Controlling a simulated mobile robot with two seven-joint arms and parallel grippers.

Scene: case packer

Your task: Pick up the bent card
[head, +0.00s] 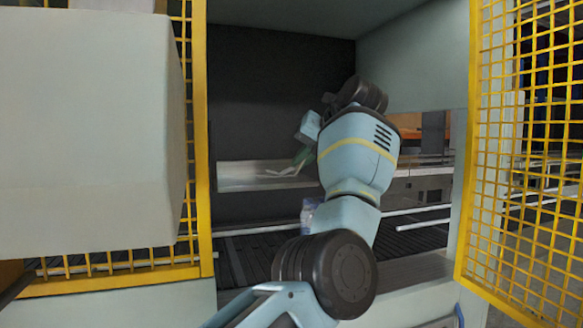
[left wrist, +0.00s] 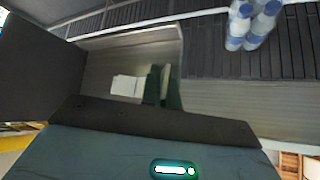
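The bent card (head: 283,172) is a small white folded piece on the light tray-like shelf (head: 238,184) inside the machine. In the left wrist view one pale part of the card (left wrist: 127,86) lies left of the fingers. My left gripper (head: 303,158) reaches down at the card's right side, with green fingers. In the left wrist view the left gripper (left wrist: 164,88) has a pale strip between its two close fingers, likely the card's raised flap. I cannot tell whether they press on it. My right gripper is not in view.
Clear bottles with blue caps (left wrist: 250,20) stand on the dark slatted conveyor (left wrist: 205,55), beside the shelf. Yellow mesh doors (head: 530,130) flank the opening. A large pale box-like shape (head: 85,130) fills the left foreground. A dark panel (head: 275,90) stands behind the shelf.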

